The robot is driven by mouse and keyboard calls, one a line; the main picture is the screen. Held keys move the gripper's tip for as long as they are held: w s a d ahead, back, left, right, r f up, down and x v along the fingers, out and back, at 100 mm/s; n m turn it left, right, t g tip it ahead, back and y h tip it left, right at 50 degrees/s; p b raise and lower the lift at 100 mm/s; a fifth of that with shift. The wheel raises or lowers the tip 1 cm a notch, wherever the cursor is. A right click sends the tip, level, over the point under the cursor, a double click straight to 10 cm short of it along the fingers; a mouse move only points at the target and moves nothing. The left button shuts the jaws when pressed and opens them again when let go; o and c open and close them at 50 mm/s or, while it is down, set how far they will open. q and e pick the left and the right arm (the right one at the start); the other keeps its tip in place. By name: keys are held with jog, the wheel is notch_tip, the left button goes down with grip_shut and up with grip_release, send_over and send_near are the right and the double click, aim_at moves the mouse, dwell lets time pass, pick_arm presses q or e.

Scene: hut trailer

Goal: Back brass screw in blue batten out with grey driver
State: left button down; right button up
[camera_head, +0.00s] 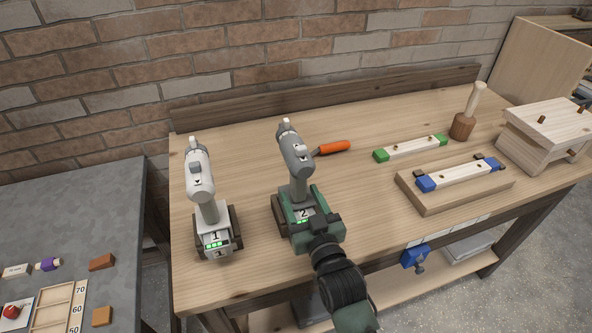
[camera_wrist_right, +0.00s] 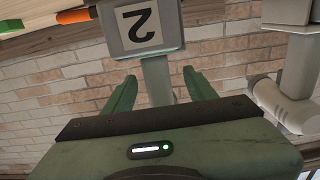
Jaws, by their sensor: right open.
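The grey driver (camera_head: 296,155), marked 2, stands upright on the bench in the head view. Its grey handle and label also show in the right wrist view (camera_wrist_right: 150,27). My right gripper (camera_head: 303,203) is at the driver's lower handle. In the right wrist view its green fingers (camera_wrist_right: 160,88) stand open on either side of the handle, with gaps. The batten with blue ends (camera_head: 460,175) lies on a wooden board (camera_head: 440,202) at the right of the bench. Small dark parts sit at its far end; I cannot make out the brass screw. My left gripper is not in view.
A white driver (camera_head: 204,195), marked 1, stands left of the grey one. An orange-handled tool (camera_head: 334,148) lies just behind. A green-ended batten (camera_head: 412,149), a mallet (camera_head: 464,122) and a wooden block (camera_head: 545,135) are farther right. Bare bench lies between.

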jog(key=p+x, duration=0.1)
jog(key=x, duration=0.2)
jog(key=shift+d+r, duration=0.1)
jog(key=shift+d, duration=0.05)
jog(key=shift+f+x, duration=0.2)
jog(key=shift+x, duration=0.7)
jog(key=shift+d, duration=0.1)
jog(key=c, duration=1.2)
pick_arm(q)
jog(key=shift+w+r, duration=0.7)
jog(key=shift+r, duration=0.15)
pick_arm(e)
grip_shut()
jog(key=shift+s, duration=0.1)
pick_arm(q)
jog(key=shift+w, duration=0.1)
pick_arm(e)
jog(key=shift+r, duration=0.25)
